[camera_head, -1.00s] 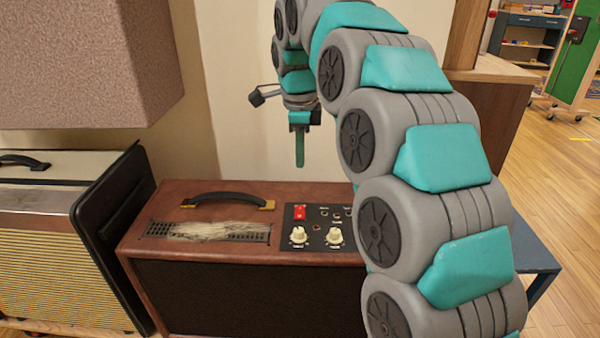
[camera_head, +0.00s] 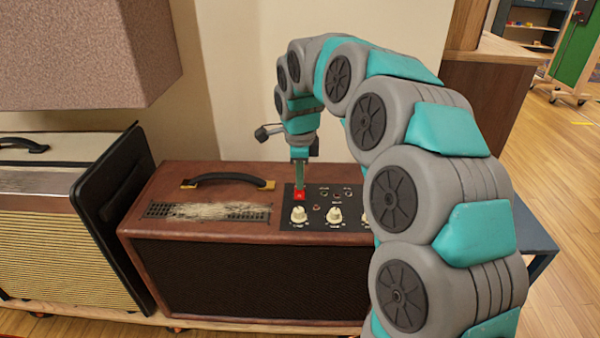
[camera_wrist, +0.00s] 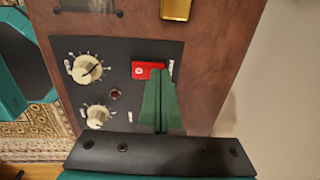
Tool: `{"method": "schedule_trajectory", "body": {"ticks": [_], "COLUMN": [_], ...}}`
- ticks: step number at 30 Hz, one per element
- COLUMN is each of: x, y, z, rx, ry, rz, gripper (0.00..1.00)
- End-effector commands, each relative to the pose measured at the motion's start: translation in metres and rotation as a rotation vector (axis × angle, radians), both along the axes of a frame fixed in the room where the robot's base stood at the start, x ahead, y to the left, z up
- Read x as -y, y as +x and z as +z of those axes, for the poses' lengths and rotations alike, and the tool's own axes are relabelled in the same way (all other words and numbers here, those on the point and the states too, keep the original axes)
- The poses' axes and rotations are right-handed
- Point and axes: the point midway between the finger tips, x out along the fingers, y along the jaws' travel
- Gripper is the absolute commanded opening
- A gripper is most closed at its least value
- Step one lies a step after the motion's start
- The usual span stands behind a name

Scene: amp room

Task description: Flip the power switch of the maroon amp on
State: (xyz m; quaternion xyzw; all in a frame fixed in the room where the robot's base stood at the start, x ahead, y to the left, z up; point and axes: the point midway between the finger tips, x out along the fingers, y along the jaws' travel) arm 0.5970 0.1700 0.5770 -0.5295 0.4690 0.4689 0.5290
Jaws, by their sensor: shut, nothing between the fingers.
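The maroon amp (camera_head: 200,238) stands in the middle of the head view, with a black control panel (camera_head: 318,221) on its top right. The red power switch (camera_head: 300,196) sits at the panel's upper left, above a cream knob. My gripper (camera_head: 299,186) points straight down, shut and empty, with its tips at the switch. In the wrist view the green fingers (camera_wrist: 161,100) are together and cover one end of the red switch (camera_wrist: 144,70). The other end, with a white mark, shows. I cannot tell whether the tips touch it or which way it is set.
Cream knobs (camera_head: 334,215) and small jacks sit close to the switch. A black carry handle (camera_head: 228,180) rises from the amp top to the left. A cream amp (camera_head: 60,225) with a black panel stands at left. A large speckled box (camera_head: 85,50) is above it.

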Motion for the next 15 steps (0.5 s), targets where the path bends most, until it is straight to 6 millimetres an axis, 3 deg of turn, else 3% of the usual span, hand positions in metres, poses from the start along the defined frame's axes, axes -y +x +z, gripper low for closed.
{"method": "schedule_trajectory", "body": {"ticks": [15], "x": [0.0007], "y": [0.0025], "z": [-0.0026], "rx": [-0.035], "ry": [-0.001], "rz": [-0.002], "gripper": [0.00]}}
